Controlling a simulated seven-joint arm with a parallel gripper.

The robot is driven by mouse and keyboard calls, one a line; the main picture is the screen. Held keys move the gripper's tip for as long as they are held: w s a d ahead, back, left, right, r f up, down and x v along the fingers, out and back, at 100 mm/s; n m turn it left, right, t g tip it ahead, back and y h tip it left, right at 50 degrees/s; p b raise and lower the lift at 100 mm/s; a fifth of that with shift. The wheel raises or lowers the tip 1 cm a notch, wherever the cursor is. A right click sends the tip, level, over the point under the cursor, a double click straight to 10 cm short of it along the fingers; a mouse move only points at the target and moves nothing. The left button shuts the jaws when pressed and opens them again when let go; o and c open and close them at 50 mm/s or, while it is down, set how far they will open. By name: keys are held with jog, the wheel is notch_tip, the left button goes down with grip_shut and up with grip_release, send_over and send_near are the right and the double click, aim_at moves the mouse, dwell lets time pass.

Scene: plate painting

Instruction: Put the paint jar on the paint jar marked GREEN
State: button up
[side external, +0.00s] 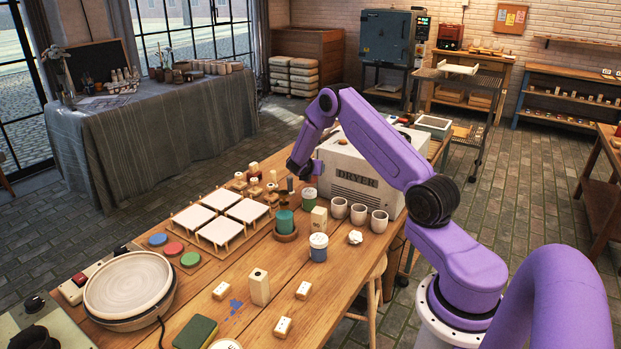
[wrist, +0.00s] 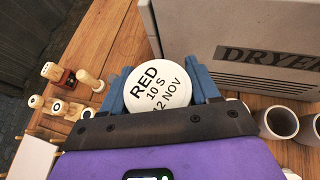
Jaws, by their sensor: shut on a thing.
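My gripper (side external: 303,172) is over the table in front of the dryer in the side external view. In the wrist view its blue fingers (wrist: 159,84) are shut on a paint jar (wrist: 157,92) whose white lid reads RED, 10 S, 12 NOV. A jar with a green body and pale lid (side external: 308,196) stands upright on the table just below my gripper. Its lid writing is too small to read in the side external view, and I cannot make it out in the wrist view. The gap between the held jar and this jar is unclear.
The dryer (side external: 357,176) stands close behind my gripper. Wooden stamps (side external: 254,172) and white tiles (side external: 220,232) lie to the left.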

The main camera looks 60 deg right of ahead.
jog(key=shift+w+d+f, duration=0.25)
jog(key=shift+w+f, duration=0.2)
jog(key=shift+f, duration=1.7)
jog(key=shift+f, duration=0.15)
jog(key=o, duration=1.1)
